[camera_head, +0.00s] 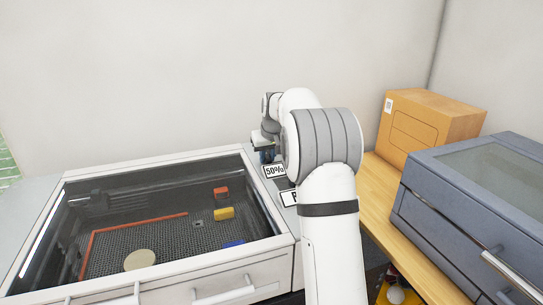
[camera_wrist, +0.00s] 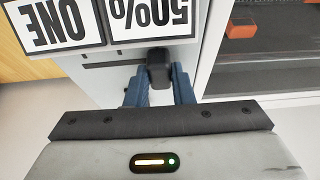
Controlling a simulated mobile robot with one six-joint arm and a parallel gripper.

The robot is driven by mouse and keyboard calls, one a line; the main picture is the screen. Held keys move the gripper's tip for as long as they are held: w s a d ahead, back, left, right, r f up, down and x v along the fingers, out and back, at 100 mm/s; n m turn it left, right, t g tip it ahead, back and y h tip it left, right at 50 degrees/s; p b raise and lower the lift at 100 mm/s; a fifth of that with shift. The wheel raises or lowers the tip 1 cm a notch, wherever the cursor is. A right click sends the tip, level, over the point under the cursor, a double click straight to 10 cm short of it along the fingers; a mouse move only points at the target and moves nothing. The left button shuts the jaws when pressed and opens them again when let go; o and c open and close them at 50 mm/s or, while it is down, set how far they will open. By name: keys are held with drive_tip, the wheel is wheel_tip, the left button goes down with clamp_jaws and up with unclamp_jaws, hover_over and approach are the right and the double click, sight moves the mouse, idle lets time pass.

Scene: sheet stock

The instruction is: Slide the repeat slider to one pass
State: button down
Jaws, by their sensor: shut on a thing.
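The slider's black knob (camera_wrist: 160,70) shows in the wrist view, between the blue fingers of my gripper (camera_wrist: 160,90). The fingers are shut on it from both sides. A thin dark slot (camera_wrist: 115,64) runs left from the knob across the grey panel. The knob stands beside the "50%" label (camera_wrist: 152,18); the "ONE" label (camera_wrist: 55,25) is farther left, and both read upside down. In the head view my gripper (camera_head: 264,153) is at the panel's far end, and my arm hides the knob and most of a second label.
The machine's glass-topped bed (camera_head: 165,225) lies left of the panel, with red (camera_head: 221,191), yellow (camera_head: 224,213) and blue (camera_head: 234,244) pieces and a round tan disc (camera_head: 139,260) inside. A cardboard box (camera_head: 430,125) and a grey-blue lidded unit (camera_head: 470,205) stand right on a wooden bench.

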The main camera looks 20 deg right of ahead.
drive_tip(key=shift+w+a, duration=0.1)
drive_tip(key=shift+a, duration=0.15)
drive_tip(key=c, duration=1.3)
unclamp_jaws()
drive_tip(key=shift+a, duration=0.1)
drive_tip(key=shift+c, duration=0.2)
drive_tip(key=shift+o, duration=0.5)
drive_tip(key=v, duration=0.8)
drive_tip(key=shift+b, duration=0.45)
